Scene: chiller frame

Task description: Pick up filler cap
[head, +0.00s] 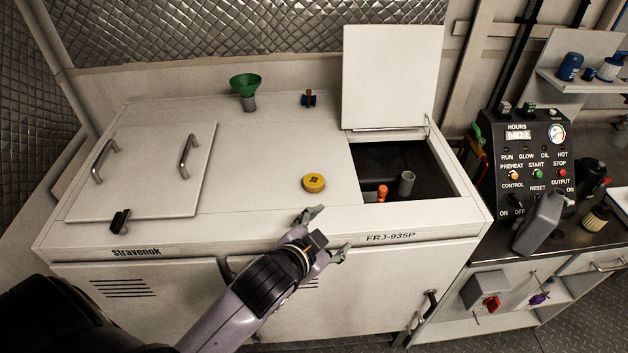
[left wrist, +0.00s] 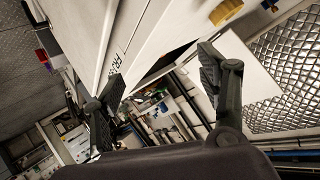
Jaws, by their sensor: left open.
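The yellow round cap (head: 314,183), which looks like the filler cap, lies on the white top of the chiller, left of the open hatch. It also shows in the left wrist view, cut by the top edge (left wrist: 226,12). My left gripper (head: 326,234) is open and empty, at the chiller's front edge, nearer to me than the cap and slightly to its right. In the left wrist view, its spread fingers (left wrist: 158,73) have nothing between them. My right gripper is not in view.
The open hatch (head: 385,160) holds a grey pipe (head: 407,183) and an orange-red fitting (head: 382,191); its lid (head: 392,78) stands up behind. A green funnel (head: 245,84) stands at the back. A closed, handled panel (head: 145,170) lies left. A grey jug (head: 540,222) stands right.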

